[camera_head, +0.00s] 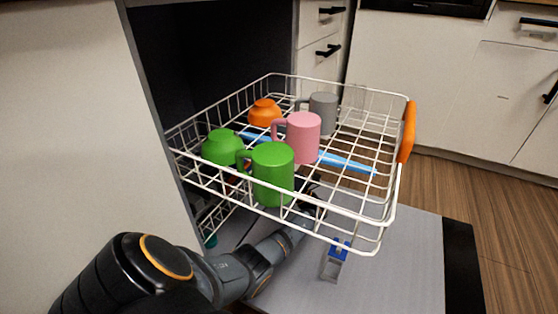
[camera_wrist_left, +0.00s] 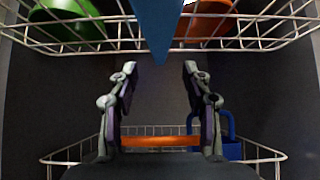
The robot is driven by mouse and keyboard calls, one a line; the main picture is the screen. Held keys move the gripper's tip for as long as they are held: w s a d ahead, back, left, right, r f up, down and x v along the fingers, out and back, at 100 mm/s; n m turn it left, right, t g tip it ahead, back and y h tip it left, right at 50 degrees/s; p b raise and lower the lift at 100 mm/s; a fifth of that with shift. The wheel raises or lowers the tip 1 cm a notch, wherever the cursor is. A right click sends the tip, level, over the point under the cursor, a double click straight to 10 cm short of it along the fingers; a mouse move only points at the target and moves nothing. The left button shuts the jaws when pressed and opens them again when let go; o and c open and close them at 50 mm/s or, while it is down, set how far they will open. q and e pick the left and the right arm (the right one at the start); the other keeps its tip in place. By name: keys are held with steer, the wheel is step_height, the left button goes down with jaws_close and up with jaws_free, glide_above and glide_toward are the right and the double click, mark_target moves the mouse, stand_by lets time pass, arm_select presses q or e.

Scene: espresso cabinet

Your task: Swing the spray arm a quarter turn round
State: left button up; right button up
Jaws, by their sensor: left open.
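The blue spray arm (camera_head: 347,163) lies under the pulled-out upper rack (camera_head: 385,215), its other end showing near the orange bowl (camera_head: 264,112). In the left wrist view the blue spray arm (camera_wrist_left: 157,25) hangs down from the top, its tapered tip in line with the gap between my fingers. My left gripper (camera_wrist_left: 160,68) is open and empty, its fingertips on either side below that tip; I cannot tell whether they touch it. In the head view my left arm reaches under the rack, and its gripper is partly hidden by wires and the green mug (camera_head: 272,175). My right gripper is out of view.
The rack also holds a green bowl (camera_head: 221,147), a pink mug (camera_head: 302,138) and a grey mug (camera_head: 323,112). Its orange handle (camera_head: 408,132) is at the right. The open door (camera_head: 400,260) lies below. The lower rack's orange handle (camera_wrist_left: 160,141) and a blue mug (camera_wrist_left: 230,148) show below.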

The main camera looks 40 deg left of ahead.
arm_select(q)
steer(key=shift+g, duration=0.3)
steer(key=shift+v, duration=2.6)
